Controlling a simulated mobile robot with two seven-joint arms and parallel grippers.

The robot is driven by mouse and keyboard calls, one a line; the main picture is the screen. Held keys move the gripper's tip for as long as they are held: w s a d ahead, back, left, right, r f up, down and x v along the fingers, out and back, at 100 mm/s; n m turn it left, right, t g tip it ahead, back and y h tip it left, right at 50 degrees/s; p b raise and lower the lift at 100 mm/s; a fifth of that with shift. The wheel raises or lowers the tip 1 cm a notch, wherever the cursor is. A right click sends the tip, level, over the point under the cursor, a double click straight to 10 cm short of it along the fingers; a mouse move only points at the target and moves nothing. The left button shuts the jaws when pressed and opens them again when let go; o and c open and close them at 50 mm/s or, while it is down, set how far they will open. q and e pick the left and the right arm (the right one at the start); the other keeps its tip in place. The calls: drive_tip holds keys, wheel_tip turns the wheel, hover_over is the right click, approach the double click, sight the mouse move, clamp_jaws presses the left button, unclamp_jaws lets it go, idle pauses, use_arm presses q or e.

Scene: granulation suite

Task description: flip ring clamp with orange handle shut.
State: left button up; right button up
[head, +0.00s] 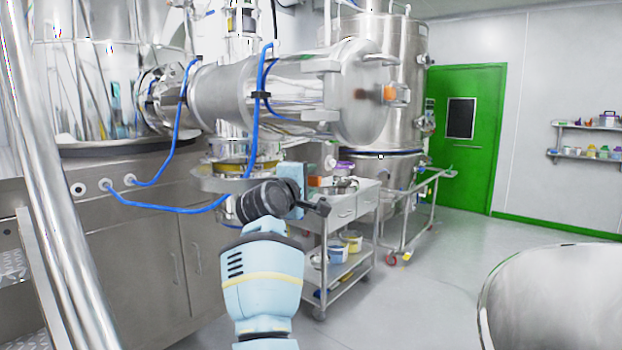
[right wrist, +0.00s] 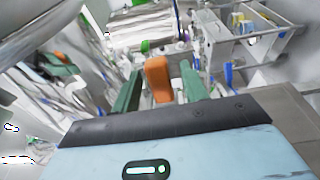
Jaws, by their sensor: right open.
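The orange handle (right wrist: 158,78) of the ring clamp stands between the two green fingers of my right gripper (right wrist: 160,90) in the right wrist view. The fingers are open, one on each side, with visible gaps to the handle. In the head view, my right gripper (head: 294,175) is in front of the steel column under the horizontal vessel, beside a small orange patch (head: 314,182), probably the handle. A steel ring (head: 208,183) with a yellow band above it shows left of the gripper; my arm hides part of it. Whether the clamp stands open cannot be told. My left gripper is not in view.
A horizontal steel vessel (head: 230,92) with hanging blue hoses (head: 176,208) is above my right arm. A steel cabinet (head: 130,260) stands at left and a trolley (head: 343,210) behind the gripper. A large steel bowl (head: 555,300) is at lower right. The floor towards the green door (head: 468,130) is clear.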

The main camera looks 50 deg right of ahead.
drive_tip(key=shift+w+d, duration=0.1)
drive_tip(key=shift+d, duration=0.25)
clamp_jaws()
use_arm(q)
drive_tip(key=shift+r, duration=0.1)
